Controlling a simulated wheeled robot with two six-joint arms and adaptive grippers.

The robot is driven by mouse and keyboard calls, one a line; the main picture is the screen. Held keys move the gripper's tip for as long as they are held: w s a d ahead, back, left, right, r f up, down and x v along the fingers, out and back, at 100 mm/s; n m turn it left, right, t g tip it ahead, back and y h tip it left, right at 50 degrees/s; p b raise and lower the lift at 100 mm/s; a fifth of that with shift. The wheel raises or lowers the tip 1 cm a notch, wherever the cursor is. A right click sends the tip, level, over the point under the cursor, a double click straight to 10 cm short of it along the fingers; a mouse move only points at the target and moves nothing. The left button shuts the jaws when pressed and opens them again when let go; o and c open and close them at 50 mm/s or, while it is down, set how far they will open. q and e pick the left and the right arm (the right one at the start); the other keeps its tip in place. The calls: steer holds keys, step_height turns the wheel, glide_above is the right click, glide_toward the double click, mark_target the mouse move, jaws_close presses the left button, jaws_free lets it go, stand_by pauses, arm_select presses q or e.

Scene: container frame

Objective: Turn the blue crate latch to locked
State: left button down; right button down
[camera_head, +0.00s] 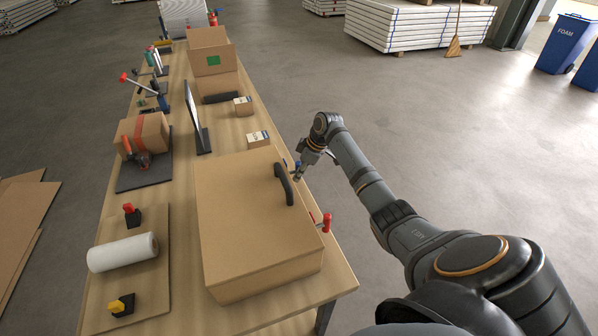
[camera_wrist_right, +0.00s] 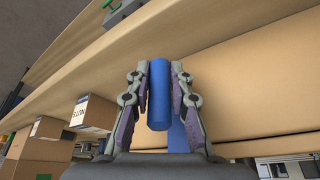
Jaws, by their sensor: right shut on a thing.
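The tan crate (camera_head: 245,225) sits on the wooden table, with a black handle (camera_head: 284,184) on its lid near the right edge. The blue crate latch (camera_head: 298,164) is at the crate's right side, mostly hidden by my right gripper (camera_head: 303,172). In the right wrist view my right gripper (camera_wrist_right: 160,82) is shut on the blue latch's lever (camera_wrist_right: 159,100), which lies between the two fingers. Part of the blue latch below the lever (camera_wrist_right: 178,137) also shows there. My left gripper is not in view.
A red latch (camera_head: 326,222) is on the same crate side, closer to me. Two small boxes (camera_head: 258,139) (camera_head: 243,105) stand on the table behind the crate. A white roll (camera_head: 123,252) lies to the left. The floor right of the table is clear around my arm.

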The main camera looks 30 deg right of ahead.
steer(key=shift+w+r, duration=0.15)
steer(key=shift+r, duration=0.1)
steer(key=c, duration=1.2)
jaws_free()
steer(key=shift+f, duration=0.1)
steer(key=v, duration=1.2)
steer(key=shift+a, duration=0.1)
